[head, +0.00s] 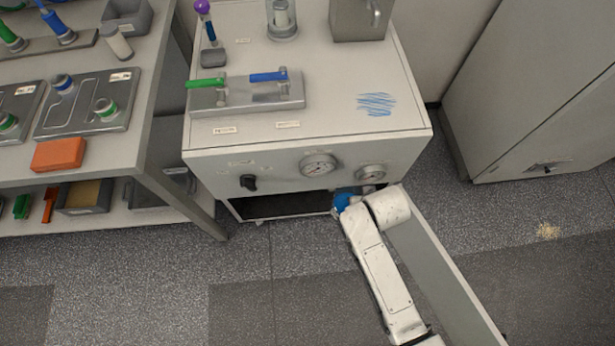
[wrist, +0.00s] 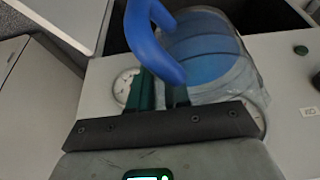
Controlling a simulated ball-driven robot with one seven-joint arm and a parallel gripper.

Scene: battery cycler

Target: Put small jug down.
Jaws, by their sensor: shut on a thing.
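The small jug (wrist: 205,62) shows in the wrist view as a rounded blue body with a greyish, see-through look. Its curved blue handle (wrist: 148,42) is in front of it. My gripper (wrist: 162,90) has its dark green fingers shut on the handle. The base of the jug and its contents are hidden. In the head view my white arm reaches to the front right of the grey cabinet, and the gripper is hidden there. A small blue patch (head: 345,198) shows at the arm's end. I cannot tell if it is the jug.
The cabinet (head: 265,155) has gauges on its front and a dark opening (head: 285,207) below. An open door panel (head: 440,270) stands right of my arm. The cabinet top holds a lever block (head: 245,95) and a metal container (head: 358,18), with bare room at the front right.

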